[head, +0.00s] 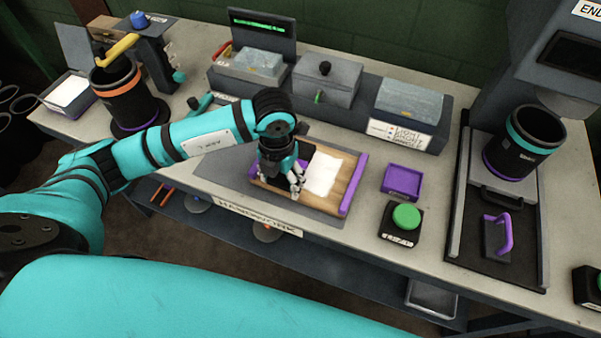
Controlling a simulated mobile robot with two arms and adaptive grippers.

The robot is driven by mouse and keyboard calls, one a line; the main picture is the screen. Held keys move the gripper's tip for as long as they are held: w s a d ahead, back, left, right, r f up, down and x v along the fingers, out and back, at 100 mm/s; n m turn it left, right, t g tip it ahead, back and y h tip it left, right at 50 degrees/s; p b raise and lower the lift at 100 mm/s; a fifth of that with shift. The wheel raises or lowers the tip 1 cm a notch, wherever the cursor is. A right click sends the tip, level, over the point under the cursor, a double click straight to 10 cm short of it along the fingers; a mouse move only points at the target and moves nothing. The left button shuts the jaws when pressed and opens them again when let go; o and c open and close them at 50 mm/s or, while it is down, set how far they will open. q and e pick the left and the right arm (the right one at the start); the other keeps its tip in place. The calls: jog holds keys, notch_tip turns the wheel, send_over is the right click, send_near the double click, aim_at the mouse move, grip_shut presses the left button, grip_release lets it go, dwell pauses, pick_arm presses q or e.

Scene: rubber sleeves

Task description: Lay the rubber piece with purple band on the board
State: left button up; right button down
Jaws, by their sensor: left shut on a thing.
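The wooden board (342,196) lies on the bench in the head view, with a purple strip (354,184) along its right edge. A white sheet-like patch (324,172) covers part of it. My left gripper (296,190) points down over the board's left part, beside the white patch. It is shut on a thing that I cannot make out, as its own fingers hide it. I cannot pick out the rubber piece with purple band for certain. My right gripper is out of view.
A black sleeve with an orange band (128,88) stands at the left. Another with a teal band (527,138) stands at the right. A purple tray (402,181) and a green button (406,216) lie right of the board. Grey boxes (327,82) line the back.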

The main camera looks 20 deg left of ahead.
pick_arm(q)
jog(key=w+d+p, duration=0.1)
jog(key=w+d, duration=0.2)
jog(key=shift+w+f, duration=0.1)
jog(key=shift+w, duration=0.1)
jog(key=shift+w+d+f, duration=0.1)
jog(key=shift+d+f, duration=0.05)
notch_tip(320, 180, down, 3)
jog(key=shift+p, duration=0.7)
jog(key=shift+f, duration=0.25)
jog(key=o, duration=1.3)
jog(key=shift+f, duration=0.1)
